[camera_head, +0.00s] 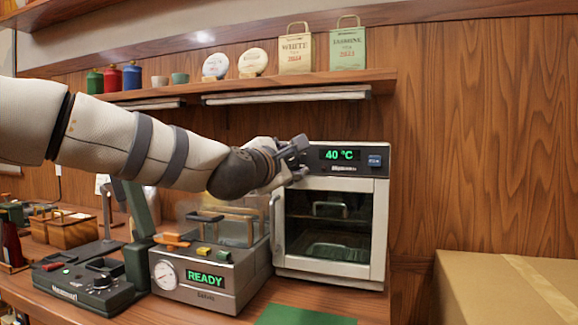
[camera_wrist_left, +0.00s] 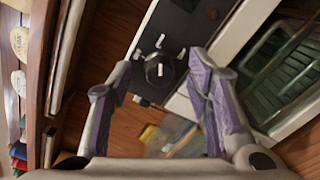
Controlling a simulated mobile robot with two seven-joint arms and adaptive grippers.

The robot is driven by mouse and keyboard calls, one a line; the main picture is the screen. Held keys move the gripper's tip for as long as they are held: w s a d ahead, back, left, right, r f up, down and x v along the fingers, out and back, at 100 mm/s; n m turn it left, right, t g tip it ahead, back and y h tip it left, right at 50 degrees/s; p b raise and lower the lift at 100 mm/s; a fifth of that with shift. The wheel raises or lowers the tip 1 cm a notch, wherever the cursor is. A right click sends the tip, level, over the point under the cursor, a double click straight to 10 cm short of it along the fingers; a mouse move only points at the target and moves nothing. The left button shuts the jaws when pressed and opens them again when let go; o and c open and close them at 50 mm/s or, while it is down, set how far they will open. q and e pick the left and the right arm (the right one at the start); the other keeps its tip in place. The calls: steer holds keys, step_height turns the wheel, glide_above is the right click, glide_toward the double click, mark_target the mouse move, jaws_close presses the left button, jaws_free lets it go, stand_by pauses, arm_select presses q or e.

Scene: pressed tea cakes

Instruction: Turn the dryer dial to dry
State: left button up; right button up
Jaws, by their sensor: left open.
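The dryer (camera_head: 381,235) is a white oven-like box with a glass door, shut, and a green display (camera_head: 339,155) reading 40 °C. Its black round dial (camera_wrist_left: 153,77) shows in the left wrist view with a white pointer and several white marks around it. I cannot tell which setting it points at. In the head view the dial is hidden behind my left gripper (camera_head: 300,152), which is at the left end of the dryer's top panel. In the wrist view the open purple-padded fingers (camera_wrist_left: 160,68) stand on either side of the dial, apart from it in the picture.
A blue button (camera_head: 375,161) sits right of the display. A grey machine reading READY (camera_head: 205,279) stands left of the dryer. A wooden shelf (camera_head: 300,82) with tea bags and canisters runs above. A cardboard box (camera_head: 500,290) is at lower right.

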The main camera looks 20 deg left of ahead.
arm_select(q)
steer(key=shift+w, duration=0.25)
jaws_close()
arm_select(e)
steer(key=shift+w, duration=0.15)
arm_select(q)
steer(key=shift+s, duration=0.1)
arm_select(e)
steer(key=shift+r, duration=0.1)
arm_select(q)
steer(key=shift+s+r+m+p, duration=0.1)
steer(key=shift+r+m+p, duration=0.25)
steer(key=shift+m+p, duration=0.6)
steer(key=m+p, duration=0.1)
steer(key=m, duration=0.3)
steer(key=m+p, duration=0.1)
steer(key=m, duration=0.2)
steer(key=shift+f+p, duration=0.1)
steer(key=shift+p, duration=0.3)
steer(key=shift+f+m, duration=0.2)
steer(key=shift+m, duration=1.05)
arm_select(e)
steer(key=w+r+t, duration=0.2)
steer(key=w+r, duration=0.4)
steer(key=shift+t, duration=0.3)
arm_select(q)
steer(key=shift+m, duration=0.3)
arm_select(e)
steer(key=shift+w, duration=0.15)
